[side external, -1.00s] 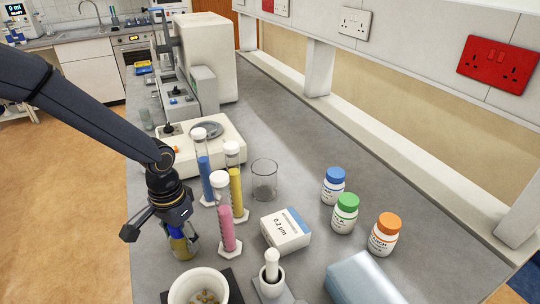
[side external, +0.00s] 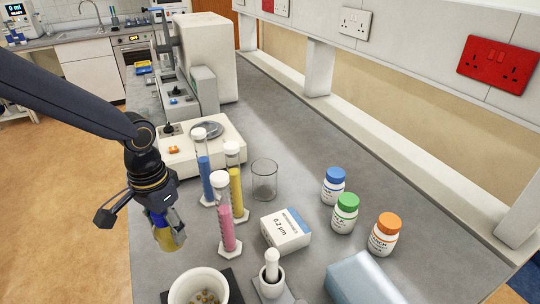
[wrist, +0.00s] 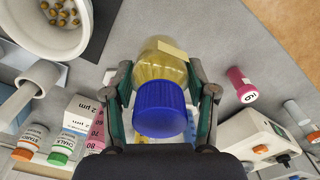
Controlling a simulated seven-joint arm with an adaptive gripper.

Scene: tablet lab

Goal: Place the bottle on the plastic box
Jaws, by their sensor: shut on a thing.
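The bottle (side external: 173,240) has a blue cap and holds yellow liquid. My gripper (side external: 163,227) is shut on it, near the left edge of the bench, with the bottle tilted in the side view. In the wrist view the bottle (wrist: 160,66) lies between the two fingers of my gripper (wrist: 162,92), its blue cap facing the camera. A pale blue, box-shaped thing (side external: 364,281) that looks like the plastic box lies at the bottom right of the side view, cut off by the frame. The bottle is well to its left and apart from it.
Measuring cylinders with pink (side external: 226,228), yellow (side external: 236,190) and blue liquid stand right of my gripper.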

